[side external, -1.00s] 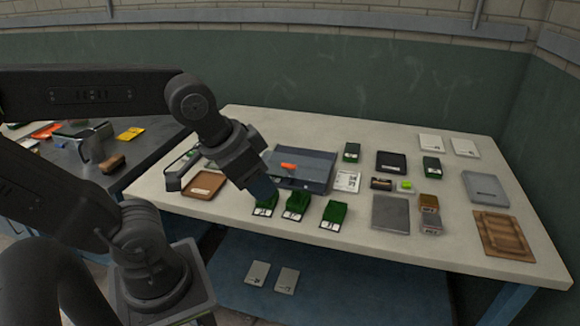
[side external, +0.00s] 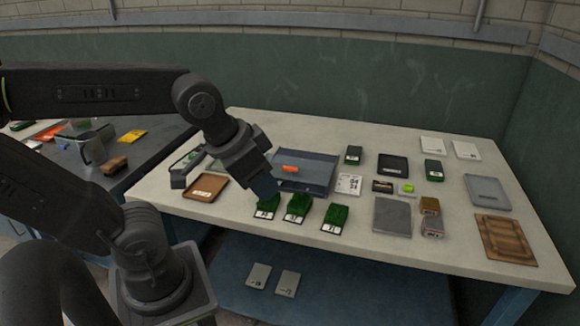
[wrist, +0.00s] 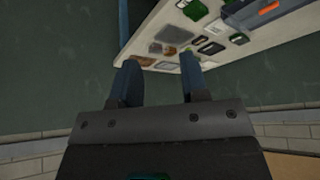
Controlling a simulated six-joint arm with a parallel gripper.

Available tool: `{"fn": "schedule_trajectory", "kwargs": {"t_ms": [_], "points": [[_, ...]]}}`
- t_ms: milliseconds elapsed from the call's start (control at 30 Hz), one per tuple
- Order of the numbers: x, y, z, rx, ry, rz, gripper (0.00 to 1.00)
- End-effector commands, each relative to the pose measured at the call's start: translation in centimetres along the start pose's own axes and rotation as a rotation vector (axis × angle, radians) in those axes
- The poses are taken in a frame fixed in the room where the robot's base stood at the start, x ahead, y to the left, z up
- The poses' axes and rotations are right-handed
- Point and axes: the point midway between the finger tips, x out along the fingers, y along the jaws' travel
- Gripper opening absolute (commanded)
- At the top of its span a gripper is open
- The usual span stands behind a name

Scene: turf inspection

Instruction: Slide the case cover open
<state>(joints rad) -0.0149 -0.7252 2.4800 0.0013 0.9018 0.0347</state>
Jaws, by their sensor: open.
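The case (side external: 303,186) is a blue-grey box with a flat, see-through cover, lying near the middle left of the pale table. An orange piece (side external: 291,168) shows on its top. The case (wrist: 270,20) is partly in the wrist view at the upper right, with the orange piece (wrist: 269,8). The cover looks closed, but its exact position is hard to tell. My gripper (side external: 265,188) is above the table, left of the case and behind a green turf block in the picture. In the wrist view, my gripper (wrist: 160,72) is open, with nothing between its fingers.
Green turf blocks (side external: 298,206) with white labels stand along the front edge. A brown tray (side external: 205,187) lies to the left. A white card (side external: 348,184), a grey plate (side external: 391,215) and small blocks lie right of the case. Bare table shows along the back.

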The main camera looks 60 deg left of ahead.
Motion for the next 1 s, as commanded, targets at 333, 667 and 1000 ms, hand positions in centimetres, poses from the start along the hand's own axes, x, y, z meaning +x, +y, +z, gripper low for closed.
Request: {"fn": "schedule_trajectory", "kwargs": {"t_ms": [333,667,1000], "points": [[3.7,-8.4,-9.2,0.340,-0.169,-0.070,0.41],[10.5,-21.1,-13.5,0.686,-0.341,-0.016,0.41],[13.4,-25.0,-13.2,0.791,-0.380,0.022,0.41]]}}
